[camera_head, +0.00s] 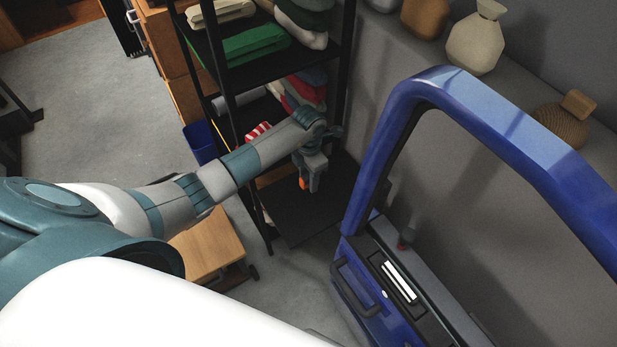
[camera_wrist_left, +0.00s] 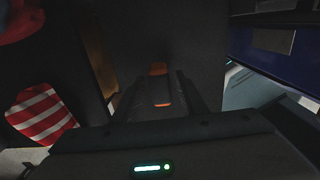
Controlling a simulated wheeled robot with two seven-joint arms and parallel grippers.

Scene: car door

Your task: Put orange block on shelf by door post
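The orange block (camera_head: 304,184) shows as a small patch at the fingertips of my left gripper (camera_head: 311,177), over the low black shelf board (camera_head: 312,212) beside the blue door. In the left wrist view, orange parts of the block (camera_wrist_left: 158,69) show between the dark fingers of the left gripper (camera_wrist_left: 163,88), with its middle in deep shadow. The fingers stand apart around it, but I cannot tell whether both touch it. Whether the block rests on the board is also unclear. My right gripper is not in view.
The black rack's upper boards hold folded cloths (camera_head: 255,45) above my left arm. A red-and-white striped item (camera_wrist_left: 41,114) lies left of the gripper. The blue car door (camera_head: 378,150) stands to the right. Vases (camera_head: 476,42) line the ledge behind. A wooden stool (camera_head: 208,248) stands below the arm.

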